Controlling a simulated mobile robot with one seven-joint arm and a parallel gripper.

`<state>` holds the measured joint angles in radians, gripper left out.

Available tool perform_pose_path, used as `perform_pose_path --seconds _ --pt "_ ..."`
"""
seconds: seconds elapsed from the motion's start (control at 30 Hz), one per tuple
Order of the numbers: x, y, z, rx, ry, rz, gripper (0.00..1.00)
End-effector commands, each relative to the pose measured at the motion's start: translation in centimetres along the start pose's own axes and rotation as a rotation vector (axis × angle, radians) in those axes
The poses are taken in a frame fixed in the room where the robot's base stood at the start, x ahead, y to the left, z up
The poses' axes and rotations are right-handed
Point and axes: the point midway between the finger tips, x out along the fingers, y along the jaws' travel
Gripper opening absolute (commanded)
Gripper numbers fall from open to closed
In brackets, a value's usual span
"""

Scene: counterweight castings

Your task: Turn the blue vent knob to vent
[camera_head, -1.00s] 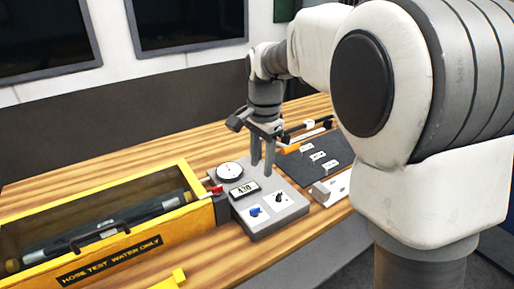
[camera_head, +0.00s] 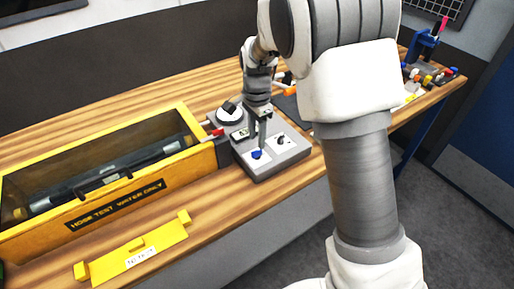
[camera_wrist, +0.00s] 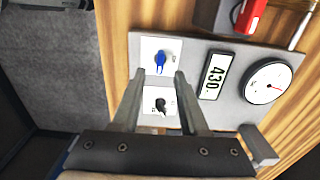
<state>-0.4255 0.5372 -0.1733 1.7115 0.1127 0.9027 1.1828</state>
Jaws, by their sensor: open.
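The blue vent knob (camera_head: 257,154) is on a white plate at the front left of the grey control box (camera_head: 270,170). In the wrist view the blue knob (camera_wrist: 161,60) lies just beyond my fingertips, about midway between them. My gripper (camera_head: 261,140) is open and empty, over the control box; it also shows in the wrist view (camera_wrist: 160,78). A black knob (camera_wrist: 161,104) on a second white plate shows between the fingers, and it also shows in the head view (camera_head: 282,140). I cannot tell how high the fingertips are above the blue knob.
The box also carries a dial gauge (camera_wrist: 268,82) and a display reading 430 (camera_wrist: 214,74). A red lever (camera_head: 215,132) is beside it. A yellow trough (camera_head: 130,205) holding a dark hose stands to the left. A yellow bracket (camera_head: 140,248) lies in front.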

Motion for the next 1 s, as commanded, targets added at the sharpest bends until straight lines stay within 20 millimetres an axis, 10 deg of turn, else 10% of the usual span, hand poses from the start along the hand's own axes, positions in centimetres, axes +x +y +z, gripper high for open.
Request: perform_pose_path --seconds 0.3,0.67,1.0 --pt "4.6 0.0 0.0 0.0 0.0 0.002 0.44" --pt "5.2 0.0 0.0 0.0 0.0 0.0 0.44" --pt "5.1 0.0 0.0 0.0 0.0 0.0 0.0"
